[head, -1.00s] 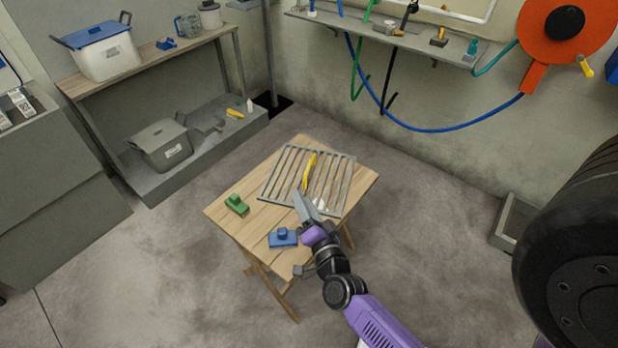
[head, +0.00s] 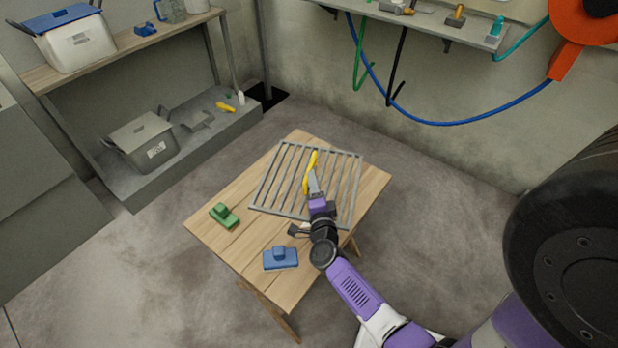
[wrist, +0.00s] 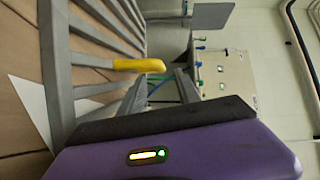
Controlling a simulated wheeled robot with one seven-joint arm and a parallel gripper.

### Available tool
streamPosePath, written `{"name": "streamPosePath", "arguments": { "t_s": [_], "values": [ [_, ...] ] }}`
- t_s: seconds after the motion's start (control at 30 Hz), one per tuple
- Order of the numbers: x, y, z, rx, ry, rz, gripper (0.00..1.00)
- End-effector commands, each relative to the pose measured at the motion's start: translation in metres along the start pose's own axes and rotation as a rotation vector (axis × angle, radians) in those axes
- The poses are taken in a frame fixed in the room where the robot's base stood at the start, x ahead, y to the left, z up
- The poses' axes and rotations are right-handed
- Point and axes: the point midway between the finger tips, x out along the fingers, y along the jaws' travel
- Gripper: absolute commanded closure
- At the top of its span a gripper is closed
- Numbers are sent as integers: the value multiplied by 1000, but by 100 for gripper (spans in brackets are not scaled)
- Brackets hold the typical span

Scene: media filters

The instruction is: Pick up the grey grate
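The grey grate (head: 274,180), a flat frame with parallel bars, lies on the wooden table (head: 215,236). A yellow elongated piece (head: 308,172) shows at its middle, and in the wrist view the yellow piece (wrist: 138,65) sits ahead of my fingers. My gripper (head: 314,180) is over the middle to near part of the grate and hides some bars. In the wrist view, grate bars (wrist: 97,62) fill the left side. My gripper (wrist: 157,85) seems open, with a gap between its grey fingers. Contact with the grate cannot be told.
A green block (head: 224,215) and a blue block (head: 280,258) lie on the table left and near of the grate. A grey bin (head: 143,140) stands on the low shelf at left. A large black tyre (head: 570,250) is at right. Hoses hang behind.

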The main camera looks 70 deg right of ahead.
Motion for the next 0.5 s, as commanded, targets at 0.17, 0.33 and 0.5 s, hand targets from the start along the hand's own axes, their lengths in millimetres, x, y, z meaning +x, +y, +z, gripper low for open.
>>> {"name": "streamPosePath", "arguments": {
  "t_s": [0.17, 0.33, 0.5],
  "values": [
    [12, 2, 0, 1, 1, -1, 60],
    [29, 1, 1, 0, 1, -1, 60],
    [51, 0, 1, 0, 1, -1, 60]
  ]
}}
